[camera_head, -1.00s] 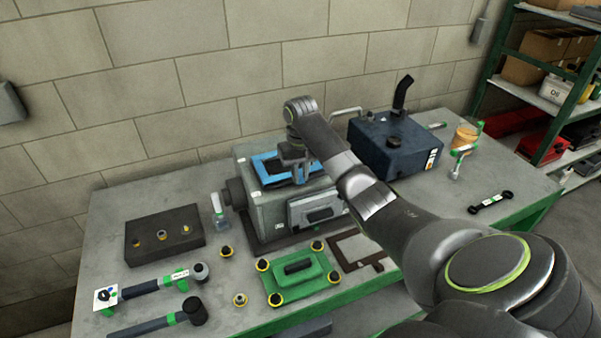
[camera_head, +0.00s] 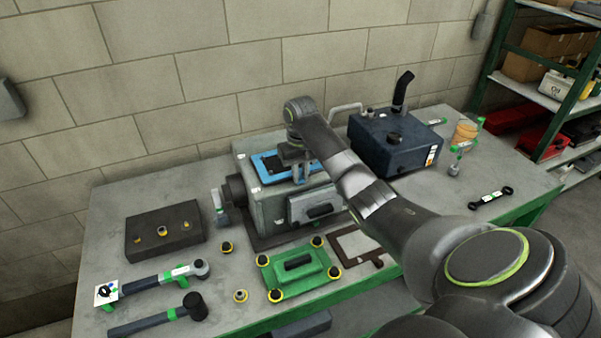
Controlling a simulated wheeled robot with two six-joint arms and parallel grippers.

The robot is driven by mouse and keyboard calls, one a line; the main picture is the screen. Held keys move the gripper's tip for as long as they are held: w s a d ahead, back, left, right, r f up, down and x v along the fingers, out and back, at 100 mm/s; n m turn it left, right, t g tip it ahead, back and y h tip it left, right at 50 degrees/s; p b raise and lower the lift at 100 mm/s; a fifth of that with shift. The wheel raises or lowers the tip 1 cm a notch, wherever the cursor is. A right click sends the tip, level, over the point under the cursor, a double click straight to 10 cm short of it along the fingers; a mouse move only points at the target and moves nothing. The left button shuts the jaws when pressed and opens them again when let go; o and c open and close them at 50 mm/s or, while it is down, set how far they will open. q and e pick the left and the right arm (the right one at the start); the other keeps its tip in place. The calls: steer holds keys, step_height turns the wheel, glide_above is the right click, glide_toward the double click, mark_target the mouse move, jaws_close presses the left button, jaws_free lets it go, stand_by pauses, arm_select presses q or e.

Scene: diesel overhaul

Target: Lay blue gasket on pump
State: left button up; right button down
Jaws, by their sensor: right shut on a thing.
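The blue gasket (camera_head: 262,170) is a flat rectangular frame at the top of the grey pump (camera_head: 271,208), over its dark opening. My right gripper (camera_head: 298,177) points down at the gasket's right side and is shut on it. The gasket looks level and close to the pump's top face; I cannot tell whether it rests fully on it. The gripper and wrist hide part of the gasket's right and far edges. My left gripper is not in view.
A green cover (camera_head: 297,273) with yellow-ringed knobs and a brown gasket frame (camera_head: 358,246) lie in front of the pump. A dark blue tank (camera_head: 394,142) stands to the right.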

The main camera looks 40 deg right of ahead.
steer(key=shift+f, duration=0.1)
stand_by(0.3)
steer(key=c, duration=1.3)
jaws_free()
